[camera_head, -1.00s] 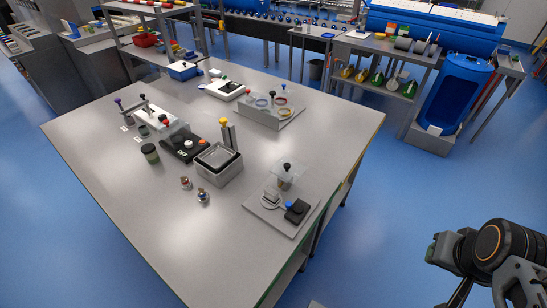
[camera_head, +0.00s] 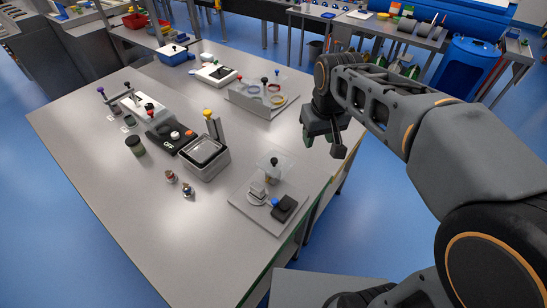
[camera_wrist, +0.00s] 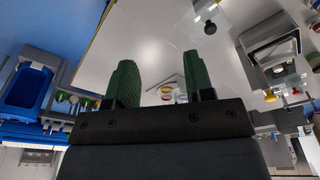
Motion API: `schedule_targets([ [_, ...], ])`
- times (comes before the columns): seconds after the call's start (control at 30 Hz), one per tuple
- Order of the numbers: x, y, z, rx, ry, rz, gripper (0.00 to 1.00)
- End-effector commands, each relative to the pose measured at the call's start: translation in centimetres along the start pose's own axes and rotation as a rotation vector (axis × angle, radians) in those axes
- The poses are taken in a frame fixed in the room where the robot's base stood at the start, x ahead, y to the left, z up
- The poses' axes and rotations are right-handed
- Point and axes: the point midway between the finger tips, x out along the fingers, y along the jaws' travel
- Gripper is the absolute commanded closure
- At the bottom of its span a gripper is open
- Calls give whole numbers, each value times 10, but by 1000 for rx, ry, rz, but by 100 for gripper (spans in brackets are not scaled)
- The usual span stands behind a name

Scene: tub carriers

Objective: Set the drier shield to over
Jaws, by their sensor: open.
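A clear pane with a black knob (camera_head: 273,161), which looks like the drier shield, stands on a grey plate (camera_head: 241,197) at the right front of the table. A round white dish and a dark block with a blue knob (camera_head: 284,208) are in front of it; I cannot tell whether the pane is over the dish. A clear pane with a black knob (camera_wrist: 209,28), likely the same one, shows near the top of the wrist view. My gripper (camera_head: 325,139) is open and empty, above the table's right edge, right of the pane and apart from it. Its green fingers are spread in the wrist view (camera_wrist: 159,62).
The front left tabletop is bare.

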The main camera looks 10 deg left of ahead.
Motion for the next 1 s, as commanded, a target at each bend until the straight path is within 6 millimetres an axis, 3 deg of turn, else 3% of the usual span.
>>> schedule_targets([
  [0.1, 8, -32, -36, -106, -60, -17, 52],
  [0.37, 22, -77, -74, -232, -133, -31, 52],
  [0.57, 38, -86, -78, -257, -152, -33, 52],
  [1.0, 117, -86, -66, -255, -153, -33, 52],
])
